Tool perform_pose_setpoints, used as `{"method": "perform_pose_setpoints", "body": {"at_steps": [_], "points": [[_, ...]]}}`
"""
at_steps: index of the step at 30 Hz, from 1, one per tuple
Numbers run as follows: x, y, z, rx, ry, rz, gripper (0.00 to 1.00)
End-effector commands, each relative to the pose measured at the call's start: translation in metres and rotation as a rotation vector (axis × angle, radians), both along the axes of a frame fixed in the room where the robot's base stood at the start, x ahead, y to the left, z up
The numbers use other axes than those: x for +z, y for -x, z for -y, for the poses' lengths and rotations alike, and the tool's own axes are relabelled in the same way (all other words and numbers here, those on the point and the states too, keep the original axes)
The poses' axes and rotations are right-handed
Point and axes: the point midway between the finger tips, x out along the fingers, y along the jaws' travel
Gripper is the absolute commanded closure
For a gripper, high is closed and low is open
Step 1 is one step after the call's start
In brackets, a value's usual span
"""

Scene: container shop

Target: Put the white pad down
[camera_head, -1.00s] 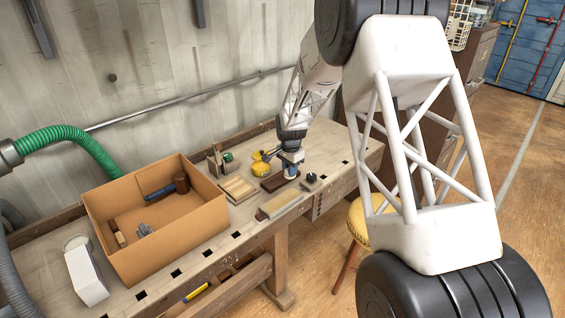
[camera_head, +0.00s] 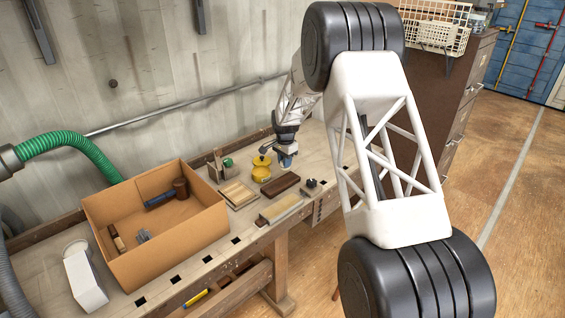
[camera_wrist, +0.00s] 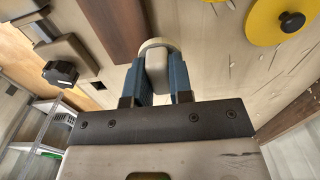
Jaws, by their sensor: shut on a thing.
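My gripper (camera_head: 287,163) is over the back right of the workbench, behind the dark brown block (camera_head: 281,184). In the wrist view its two blue fingers are shut on the white pad (camera_wrist: 156,64), which shows as a pale, rounded piece between them. In the head view the pad is too small and covered to make out clearly. I cannot tell whether the pad touches the bench top (camera_head: 217,236) or hangs just above it.
A small block with a black knob (camera_head: 312,186) and a wooden-backed tool (camera_head: 280,208) lie in front. A cardboard box (camera_head: 165,243) with tools stands left. Bare bench shows to the gripper's right.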

Motion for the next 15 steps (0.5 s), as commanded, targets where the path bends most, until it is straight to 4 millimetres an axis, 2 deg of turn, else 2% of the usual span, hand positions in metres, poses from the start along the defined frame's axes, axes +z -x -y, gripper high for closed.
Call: {"method": "perform_pose_setpoints", "body": {"at_steps": [9, 15], "points": [[-0.004, -0.036, -0.008, 0.000, 0.001, -0.001, 1.00], [-0.006, -0.050, -0.011, 0.000, 0.000, 0.000, 1.00]]}}
